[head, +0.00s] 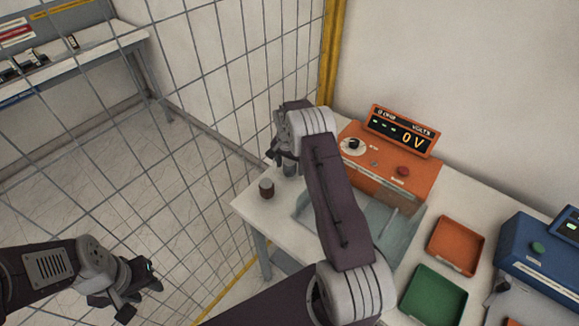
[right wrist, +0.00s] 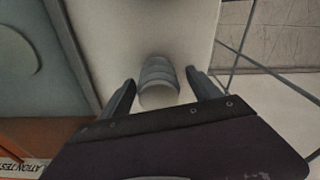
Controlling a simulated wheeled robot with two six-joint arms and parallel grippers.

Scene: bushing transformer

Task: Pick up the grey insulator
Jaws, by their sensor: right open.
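The grey insulator (right wrist: 158,82) is a ribbed, rounded piece in the right wrist view. It stands between the two spread fingers of my right gripper (right wrist: 160,88), with a gap on each side. In the head view the insulator (head: 290,169) is partly hidden by my right gripper (head: 283,160) at the table's far left corner. My left gripper (head: 138,288) is at the lower left, away from the table. Its fingers look apart and empty.
A dark brown cylindrical piece (head: 266,188) stands near the table's left edge. An orange voltage tester (head: 400,165) is to the right, with an orange tray (head: 456,246), a green tray (head: 432,296) and a blue device (head: 540,250). A wire mesh fence (head: 200,90) runs behind the table's left side.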

